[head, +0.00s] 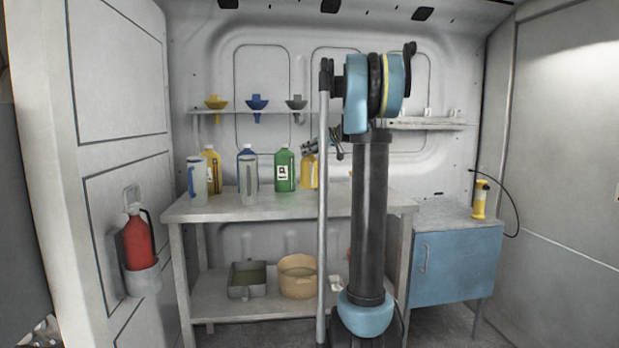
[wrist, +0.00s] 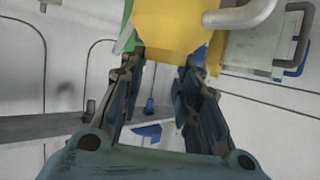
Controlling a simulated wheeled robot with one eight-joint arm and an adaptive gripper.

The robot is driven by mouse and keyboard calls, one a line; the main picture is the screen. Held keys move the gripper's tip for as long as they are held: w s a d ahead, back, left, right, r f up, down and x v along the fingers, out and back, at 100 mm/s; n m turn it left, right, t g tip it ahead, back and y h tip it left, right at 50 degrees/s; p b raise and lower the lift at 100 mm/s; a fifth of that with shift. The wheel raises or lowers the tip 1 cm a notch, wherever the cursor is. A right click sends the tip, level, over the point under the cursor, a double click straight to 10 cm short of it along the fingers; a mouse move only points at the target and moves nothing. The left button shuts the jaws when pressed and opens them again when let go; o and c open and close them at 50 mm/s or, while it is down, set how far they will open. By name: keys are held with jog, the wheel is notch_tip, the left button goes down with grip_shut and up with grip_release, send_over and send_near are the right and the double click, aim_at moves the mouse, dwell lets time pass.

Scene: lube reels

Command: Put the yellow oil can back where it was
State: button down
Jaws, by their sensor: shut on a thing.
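A yellow can (head: 309,171) is at the workbench, just right of the green bottle (head: 284,170). My gripper (head: 322,148) is at its upper part, partly hidden by my own arm. In the wrist view the yellow can (wrist: 170,35) fills the top between my gripper's fingertips (wrist: 168,60), and the fingers are shut on it. A pale curved tube or handle crosses its upper right. I cannot tell whether its base touches the bench. Another yellow bottle (head: 212,165) stands at the back left of the bench.
The workbench (head: 270,208) also holds clear jugs (head: 248,183) and a blue-capped bottle. Funnels (head: 257,103) hang on the wall shelf above. A pan and a round tub (head: 298,278) sit on the lower shelf. A blue cabinet (head: 452,268) at right bears a yellow hosed tool (head: 480,199).

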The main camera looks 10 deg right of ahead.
jog(key=shift+f, duration=3.15)
jog(key=c, duration=1.2)
grip_release()
jog(key=shift+s, duration=0.1)
jog(key=m+g+h, duration=0.1)
jog(key=g, duration=0.2)
send_near(314, 161)
jog(key=s+a+f, duration=0.7)
jog(key=s+f, duration=0.3)
jog(key=s, duration=0.2)
jog(key=s+a+f+m+g+h, duration=0.1)
jog(key=s+a+f, duration=0.1)
jog(key=s+f, duration=0.35)
jog(key=s+a+f+m+g+h, duration=0.1)
jog(key=s+a+f, duration=0.15)
jog(key=s, duration=0.55)
jog(key=s+d+f+m+g+h, duration=0.1)
jog(key=s+d+f+m+h, duration=0.1)
jog(key=s+f, duration=0.8)
jog(key=s+d+f+m+g+h, duration=0.2)
jog(key=s+f+h, duration=0.1)
jog(key=s+f, duration=0.7)
jog(key=s, duration=0.2)
jog(key=shift+s+d, duration=0.35)
jog(key=shift+d, duration=0.05)
